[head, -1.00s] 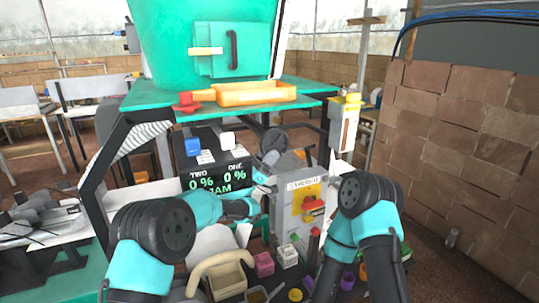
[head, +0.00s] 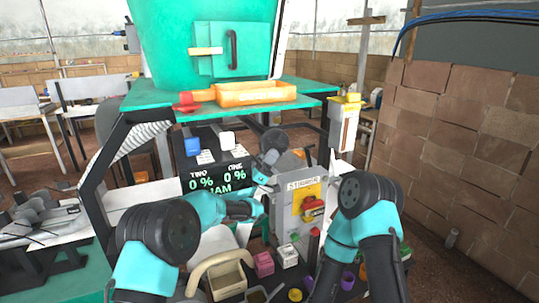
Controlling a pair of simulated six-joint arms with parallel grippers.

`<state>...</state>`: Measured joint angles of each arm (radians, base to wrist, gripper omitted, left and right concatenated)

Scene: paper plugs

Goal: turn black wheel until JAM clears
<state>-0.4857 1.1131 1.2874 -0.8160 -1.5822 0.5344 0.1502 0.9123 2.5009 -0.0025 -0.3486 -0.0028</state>
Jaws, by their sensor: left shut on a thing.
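The black wheel (head: 275,139) shows as a dark round shape under the green deck, behind the grey panel. My left gripper (head: 269,158) reaches up to it from below and is shut on it; the fingertips are small and partly hidden, so the exact grip is unclear. The black display (head: 215,180) left of the wheel reads TWO 0 %, ONE 0 % and JAM in green letters. My right arm bends downward at the lower right, and its gripper cannot be made out.
The grey panel (head: 283,208) with a yellow plate and red switch (head: 313,208) stands close right of my left gripper. A beige basket (head: 227,280) and small coloured boxes are below. An orange tray (head: 255,93) lies on the green deck. A brick wall (head: 470,140) bounds the right.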

